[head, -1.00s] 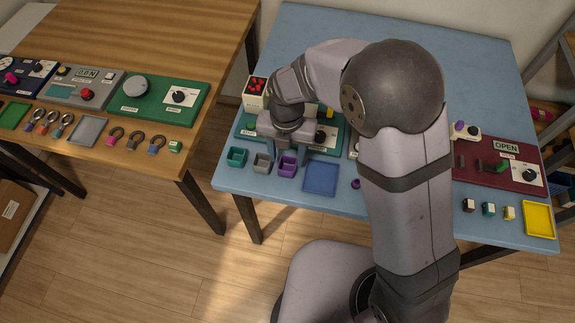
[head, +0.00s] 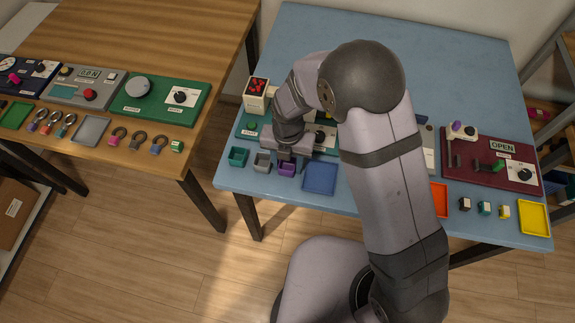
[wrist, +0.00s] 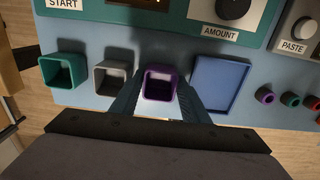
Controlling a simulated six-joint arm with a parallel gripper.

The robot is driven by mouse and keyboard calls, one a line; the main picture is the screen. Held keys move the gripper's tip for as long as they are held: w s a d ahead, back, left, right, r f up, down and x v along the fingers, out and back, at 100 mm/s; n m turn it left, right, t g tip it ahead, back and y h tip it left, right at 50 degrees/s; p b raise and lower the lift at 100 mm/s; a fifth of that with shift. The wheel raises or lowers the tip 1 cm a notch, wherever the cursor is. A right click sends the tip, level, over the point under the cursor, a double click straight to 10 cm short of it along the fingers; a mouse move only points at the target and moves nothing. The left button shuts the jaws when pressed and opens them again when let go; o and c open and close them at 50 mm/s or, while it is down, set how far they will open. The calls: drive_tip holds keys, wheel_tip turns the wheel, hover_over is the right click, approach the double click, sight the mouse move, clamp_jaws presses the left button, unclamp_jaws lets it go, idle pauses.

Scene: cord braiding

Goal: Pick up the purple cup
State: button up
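The purple cup (wrist: 148,94) is a small square open-topped cup standing upright on the blue table. In the wrist view it sits between the two fingers of my gripper (wrist: 161,80), one finger on each side. The fingers are apart around the cup, with no clear grip on it visible. In the head view my gripper (head: 288,156) is low over the purple cup (head: 287,171) and hides its upper part.
A grey cup (wrist: 108,85) and a teal cup (wrist: 62,75) stand to the left. A blue tray (wrist: 222,87) lies close on the right. A teal panel (wrist: 160,22) with a dial is behind. Small coloured rings (wrist: 265,96) lie farther right.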

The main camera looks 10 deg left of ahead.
sight(287, 169)
drive_tip(key=c, duration=0.5)
drive_tip(key=shift+r, duration=0.1)
wheel_tip(287, 169, up, 10)
drive_tip(key=shift+w+b, duration=0.1)
drive_tip(key=shift+b, duration=0.9)
